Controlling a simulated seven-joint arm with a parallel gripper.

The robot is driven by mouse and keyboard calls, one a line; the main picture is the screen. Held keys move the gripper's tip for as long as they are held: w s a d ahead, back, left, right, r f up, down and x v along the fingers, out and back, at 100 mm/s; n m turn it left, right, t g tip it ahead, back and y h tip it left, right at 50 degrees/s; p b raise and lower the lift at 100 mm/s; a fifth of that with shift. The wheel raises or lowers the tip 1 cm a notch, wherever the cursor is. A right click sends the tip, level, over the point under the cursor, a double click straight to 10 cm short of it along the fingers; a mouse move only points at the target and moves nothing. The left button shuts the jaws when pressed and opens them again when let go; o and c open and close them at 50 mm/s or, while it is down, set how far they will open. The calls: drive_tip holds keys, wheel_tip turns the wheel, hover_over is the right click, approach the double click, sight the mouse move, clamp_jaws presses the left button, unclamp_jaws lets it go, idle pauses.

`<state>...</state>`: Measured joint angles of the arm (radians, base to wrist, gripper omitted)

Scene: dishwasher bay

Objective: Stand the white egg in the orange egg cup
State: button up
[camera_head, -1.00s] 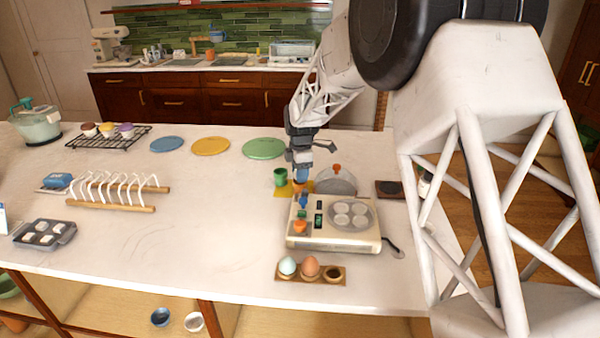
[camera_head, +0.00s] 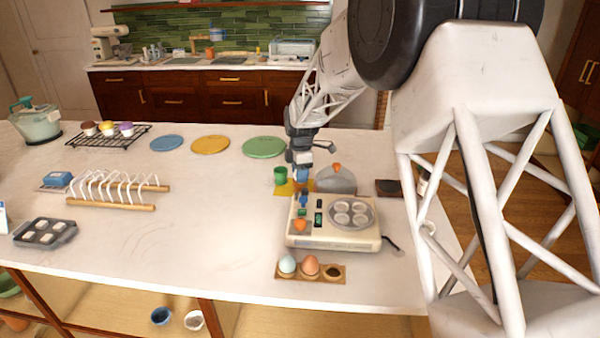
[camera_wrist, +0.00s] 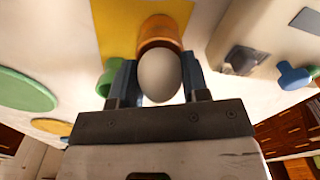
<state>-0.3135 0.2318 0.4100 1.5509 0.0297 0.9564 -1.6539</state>
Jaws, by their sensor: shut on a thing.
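The white egg (camera_wrist: 159,76) is between the two blue fingers of my gripper (camera_wrist: 159,82) in the wrist view. My gripper is shut on it. The orange egg cup (camera_wrist: 160,27) is just beyond the egg on a yellow mat (camera_wrist: 117,20). The egg's far end overlaps the cup's opening; I cannot tell whether it touches the cup. In the head view my gripper (camera_head: 302,174) is low over the yellow mat (camera_head: 284,190), and it hides the egg and most of the cup.
A green cup (camera_head: 281,176) stands close left of my gripper. A grey lid (camera_head: 337,182) with an orange knob is close right. The cream egg cooker (camera_head: 333,240) is in front. A wooden holder (camera_head: 318,280) carries a pale blue egg and a brown egg. Free counter lies left.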

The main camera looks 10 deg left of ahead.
drive_tip(key=shift+f, duration=0.2)
idle(0.5)
drive_tip(key=o, duration=1)
drive_tip(key=shift+r, duration=0.15)
drive_tip(key=shift+r, duration=3.85)
drive_tip(key=shift+s, duration=0.1)
